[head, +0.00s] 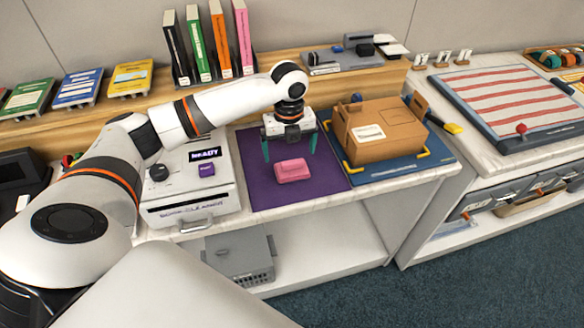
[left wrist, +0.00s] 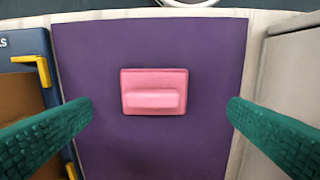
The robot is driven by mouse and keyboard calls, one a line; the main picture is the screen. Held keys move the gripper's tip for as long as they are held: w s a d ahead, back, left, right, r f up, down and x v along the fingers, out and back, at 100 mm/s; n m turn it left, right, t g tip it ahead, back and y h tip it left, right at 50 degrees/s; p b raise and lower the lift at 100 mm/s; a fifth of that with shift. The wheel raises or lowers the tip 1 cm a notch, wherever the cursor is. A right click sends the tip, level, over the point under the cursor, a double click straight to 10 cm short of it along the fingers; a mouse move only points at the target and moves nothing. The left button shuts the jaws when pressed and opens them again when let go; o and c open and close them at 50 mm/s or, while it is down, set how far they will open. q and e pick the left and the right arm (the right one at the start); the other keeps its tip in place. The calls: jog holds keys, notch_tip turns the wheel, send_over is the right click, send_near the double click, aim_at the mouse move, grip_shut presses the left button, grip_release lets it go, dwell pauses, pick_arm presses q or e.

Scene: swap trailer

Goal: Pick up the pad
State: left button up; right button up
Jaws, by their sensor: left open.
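A pink pad (head: 292,170) with a raised block on top lies flat on a purple mat (head: 262,192) on the counter. In the left wrist view the pad (left wrist: 154,92) is near the middle of the mat (left wrist: 205,60). My left gripper (head: 290,157) points down above the pad, fingers apart and empty. Its green fingers show on both sides in the left wrist view (left wrist: 160,122), with the pad between them in the picture and not touching either. My right gripper is not in view.
A cardboard box (head: 385,135) stands on a blue tray (head: 405,168) right of the mat. A white machine (head: 185,212) with knobs stands to its left. Upright books (head: 222,38) and a grey device (head: 342,60) are on the wooden shelf behind.

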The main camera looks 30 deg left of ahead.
aim_at(292, 162)
pick_arm(q)
jog(key=shift+w+f+p, duration=0.15)
jog(key=shift+f, duration=0.9)
jog(key=shift+w+f+p, duration=0.1)
jog(key=shift+w+f, duration=0.1)
jog(key=shift+f, duration=0.8)
jog(key=shift+w+f+p, duration=0.15)
jog(key=shift+f, duration=0.9)
jog(key=shift+d, duration=0.1)
jog(key=c, duration=0.9)
jog(key=shift+o, duration=0.2)
jog(key=shift+r+b, duration=0.4)
jog(key=shift+r, duration=4.65)
